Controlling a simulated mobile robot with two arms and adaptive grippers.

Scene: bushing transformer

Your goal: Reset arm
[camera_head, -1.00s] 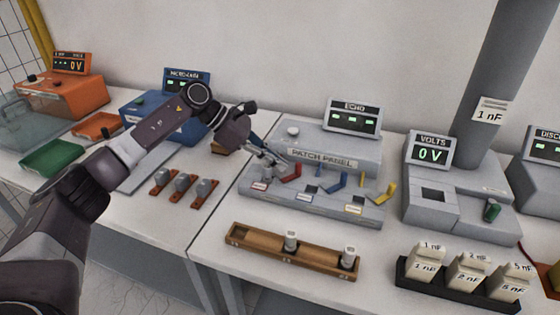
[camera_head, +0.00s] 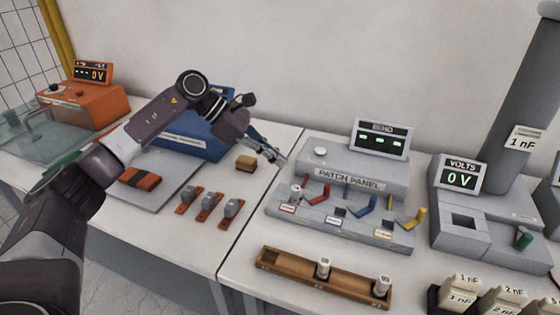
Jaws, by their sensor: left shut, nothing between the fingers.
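My left arm comes in from the left, and its gripper (camera_head: 279,157) hangs in the air just left of the grey patch panel (camera_head: 345,182). The fingers are shut with nothing between them and look apart from the panel. The panel carries red (camera_head: 318,194), blue (camera_head: 363,208) and yellow (camera_head: 414,220) levers and a small white-topped plug (camera_head: 296,192) at its left socket. The "ECHO" display (camera_head: 380,138) stands behind it. My right gripper is not in view.
A wooden rack (camera_head: 290,272) with two white plugs sits in front of the panel. The volts unit (camera_head: 461,178) and capacitor blocks (camera_head: 460,293) stand at right. Several small switches (camera_head: 209,205), a brown block (camera_head: 246,163) and a blue unit (camera_head: 190,138) are at left. Bare table lies between.

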